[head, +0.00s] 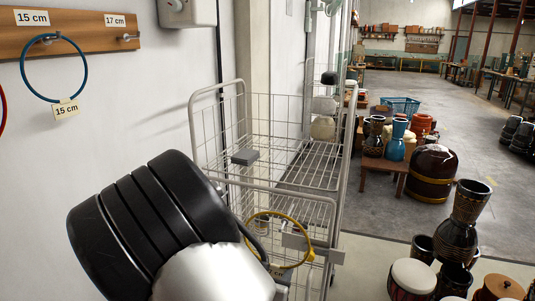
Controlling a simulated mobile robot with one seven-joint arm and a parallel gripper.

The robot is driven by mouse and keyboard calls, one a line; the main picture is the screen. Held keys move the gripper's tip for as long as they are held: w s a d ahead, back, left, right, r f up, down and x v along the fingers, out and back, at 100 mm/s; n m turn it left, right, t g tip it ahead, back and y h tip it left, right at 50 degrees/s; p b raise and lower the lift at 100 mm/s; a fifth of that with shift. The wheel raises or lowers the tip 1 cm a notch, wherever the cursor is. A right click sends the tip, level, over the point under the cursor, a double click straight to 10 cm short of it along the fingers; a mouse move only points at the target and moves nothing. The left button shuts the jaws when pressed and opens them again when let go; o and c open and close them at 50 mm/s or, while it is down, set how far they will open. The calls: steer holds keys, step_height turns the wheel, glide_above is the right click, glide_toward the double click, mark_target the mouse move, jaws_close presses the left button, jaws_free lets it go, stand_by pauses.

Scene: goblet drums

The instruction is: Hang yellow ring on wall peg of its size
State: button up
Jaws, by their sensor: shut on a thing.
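The yellow ring (268,212) is in the lower middle of the head view, in front of the wire cart. My gripper (304,250) is shut on the ring at its right side; the fingertips are small and partly hidden. My arm covers part of the ring's lower left. A wooden board (70,37) on the wall at upper left carries labels 15 cm (32,17) and 17 cm (115,20). The 17 cm peg (130,37) is bare. A blue ring (86,75) with a 15 cm tag (66,110) hangs under the 15 cm label. The ring's own size is not readable.
A wire cart (270,130) stands along the wall behind the ring. Part of a red ring (2,108) shows at the left edge. Goblet drums (468,215) stand at lower right. A low table (384,164) holds more drums. Open floor lies beyond.

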steer(key=s+d+r+p, duration=0.1)
steer(key=d+r+p, duration=0.1)
steer(key=d+r, duration=1.1)
step_height(320, 180, up, 12)
steer(key=s+m+h+p, duration=0.1)
steer(key=s+h+p, duration=0.1)
steer(key=p, duration=1.8)
steer(key=shift+a+f+m+g+p, duration=0.15)
steer(key=shift+a+m+g+p, duration=0.15)
steer(key=shift+a+m+p, duration=0.15)
